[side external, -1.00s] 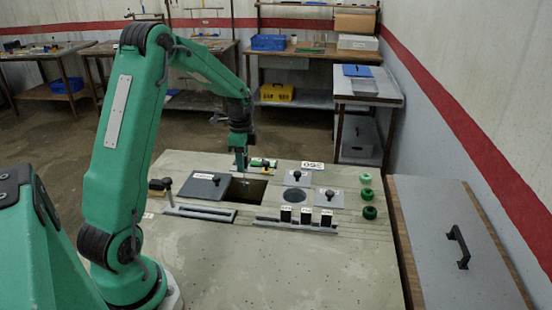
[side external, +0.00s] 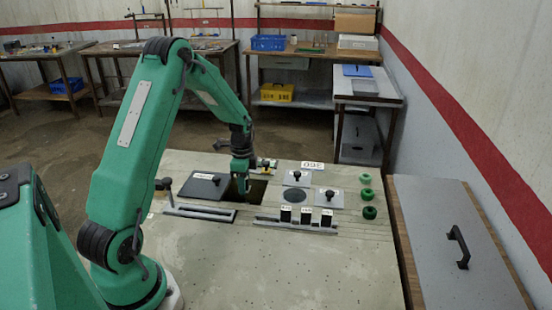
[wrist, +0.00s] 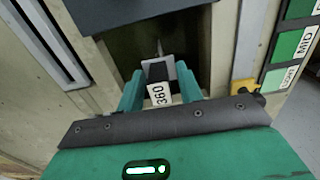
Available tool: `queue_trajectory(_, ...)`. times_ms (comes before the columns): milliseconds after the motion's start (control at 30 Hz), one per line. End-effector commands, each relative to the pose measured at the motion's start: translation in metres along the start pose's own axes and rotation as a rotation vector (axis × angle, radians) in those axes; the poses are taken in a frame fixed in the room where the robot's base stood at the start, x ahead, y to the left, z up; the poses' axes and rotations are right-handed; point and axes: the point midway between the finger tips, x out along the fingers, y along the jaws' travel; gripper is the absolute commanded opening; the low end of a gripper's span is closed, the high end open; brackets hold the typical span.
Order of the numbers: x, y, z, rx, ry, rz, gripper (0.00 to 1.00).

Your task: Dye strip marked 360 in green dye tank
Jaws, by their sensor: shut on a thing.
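My gripper (side external: 241,190) is low over the open dark tank (side external: 258,191) in the side view. In the wrist view my gripper (wrist: 160,88) is shut on a dark holder with a white tag (wrist: 158,95) reading 360. The dark opening (wrist: 195,45) shows behind it; the dye's colour and the strip's lower end cannot be made out.
A rack (side external: 295,225) holds several black tagged pieces in front. Two knobbed plates (side external: 328,197) and a dark round spot (side external: 292,195) lie right of the tank. Green spools (side external: 367,194) stand farther right. A shade card (wrist: 300,45) reads MID and LIGHT. A slotted rail (side external: 200,212) lies front left.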

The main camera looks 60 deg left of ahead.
Motion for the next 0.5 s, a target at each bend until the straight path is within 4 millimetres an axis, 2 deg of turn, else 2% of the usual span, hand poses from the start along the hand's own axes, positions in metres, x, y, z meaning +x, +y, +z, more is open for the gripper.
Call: queue_trajectory(500, 0.042, 0.0, 0.0, 0.0, 0.0, 0.001, 0.19)
